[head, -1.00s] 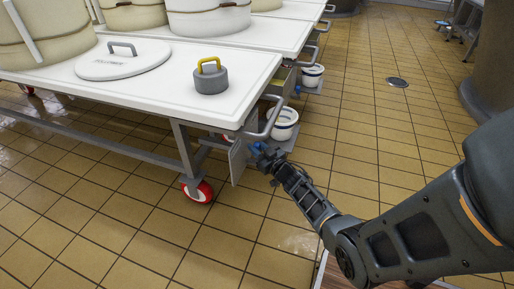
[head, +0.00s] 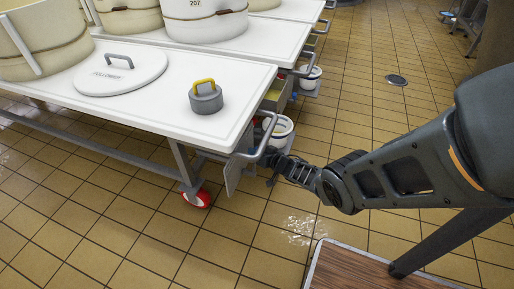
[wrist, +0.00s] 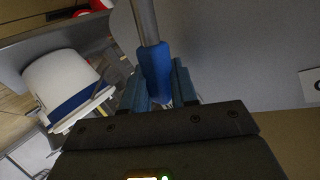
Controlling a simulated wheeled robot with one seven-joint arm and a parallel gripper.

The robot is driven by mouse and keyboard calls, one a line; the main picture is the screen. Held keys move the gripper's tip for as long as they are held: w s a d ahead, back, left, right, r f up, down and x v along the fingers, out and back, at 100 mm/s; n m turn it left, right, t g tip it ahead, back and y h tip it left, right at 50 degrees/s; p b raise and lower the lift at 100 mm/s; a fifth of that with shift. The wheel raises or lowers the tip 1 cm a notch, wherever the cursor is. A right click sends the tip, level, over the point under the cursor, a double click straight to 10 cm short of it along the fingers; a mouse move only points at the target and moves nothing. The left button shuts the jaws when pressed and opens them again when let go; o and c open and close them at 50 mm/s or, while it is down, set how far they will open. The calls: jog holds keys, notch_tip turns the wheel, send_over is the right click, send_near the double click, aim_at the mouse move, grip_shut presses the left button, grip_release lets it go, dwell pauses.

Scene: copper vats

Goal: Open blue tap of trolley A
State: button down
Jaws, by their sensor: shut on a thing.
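The blue tap handle (wrist: 155,68) is a blue sleeve on a metal rod in the wrist view. My gripper (wrist: 158,88) is shut on its lower part, with one finger on each side. In the head view my gripper (head: 268,157) is under the front corner of the nearest white-topped trolley (head: 165,95), beside its bent metal handle (head: 262,140). The tap cannot be made out there behind the gripper and trolley edge. A white label (wrist: 311,85) shows only part of a letter at the right edge of the wrist view.
A white bucket with a blue band (head: 279,131) stands just beyond my gripper and shows in the wrist view (wrist: 65,82). A lid (head: 122,70) and a grey weight with a yellow handle (head: 206,98) lie on the trolley.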

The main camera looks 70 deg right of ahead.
jog(key=shift+d+f+m+y, duration=0.35)
jog(key=shift+d+m+y, duration=0.05)
jog(key=shift+d, duration=0.1)
dwell(0.4)
jog(key=c, duration=1)
grip_release()
jog(key=shift+s+r+p, duration=0.25)
jog(key=shift+s+p, duration=0.05)
jog(key=shift+p, duration=0.3)
jog(key=p+v, duration=0.5)
jog(key=v, duration=0.2)
jog(key=shift+a, duration=0.1)
